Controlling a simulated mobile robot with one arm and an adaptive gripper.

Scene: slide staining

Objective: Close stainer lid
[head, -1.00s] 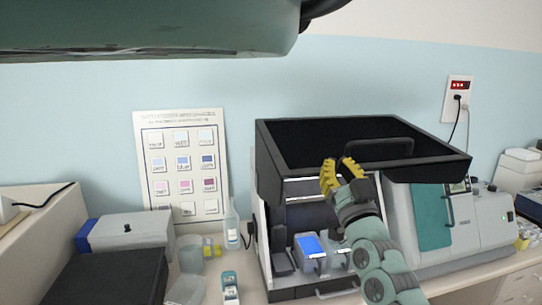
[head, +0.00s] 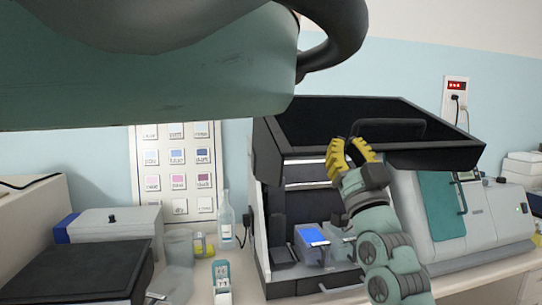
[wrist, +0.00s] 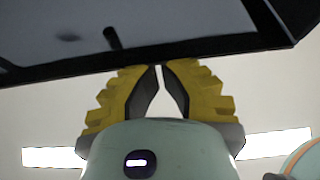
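The stainer (head: 262,235) stands on the bench against the wall. Its black-framed lid (head: 430,158) is raised over the open front bay, with a dark bar handle (head: 400,123) at its front. My gripper (head: 350,143) has yellow ridged fingers pointing up at the lid's front edge, below and left of the handle's middle. The wrist view shows the fingertips (wrist: 159,68) almost meeting, with nothing between them, just under the lid's dark edge (wrist: 200,48). I cannot tell whether they touch it.
A grey-green instrument (head: 490,215) stands right of the stainer. Left of it are a clear bottle (head: 225,220), a grey box (head: 115,224), a black-topped case (head: 80,270) and small containers.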

